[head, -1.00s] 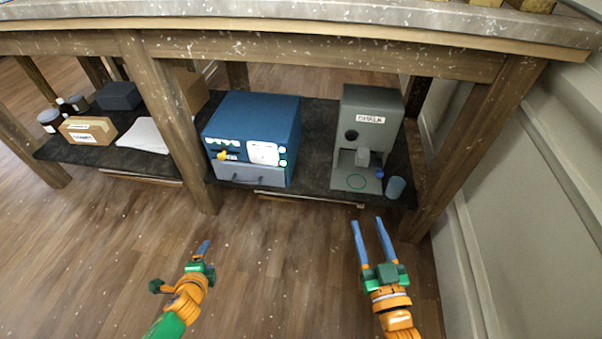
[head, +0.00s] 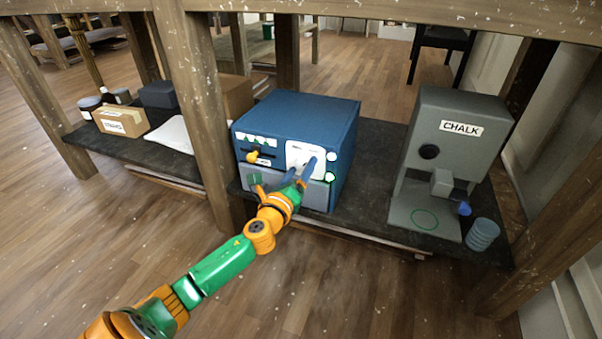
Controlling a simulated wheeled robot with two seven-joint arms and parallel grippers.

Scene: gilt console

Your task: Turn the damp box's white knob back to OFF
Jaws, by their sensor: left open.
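The blue damp box (head: 300,112) stands on the dark shelf, its front facing me. A white plate (head: 303,148) is on the right half of its front. I cannot clearly make out the white knob against this plate, and the fingers cover part of the area. My left gripper (head: 301,166) is open, its blue fingers reaching up to the lower part of the white plate. I cannot tell whether they touch it or straddle the knob. My right gripper is out of view.
A yellow knob (head: 253,157) is left of the plate, above a grey drawer front (head: 262,181). A grey CHALK machine (head: 455,110) and a blue-grey cup (head: 482,235) are at right. A wooden post (head: 197,100) stands close left of the box. Cartons and jars sit farther left.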

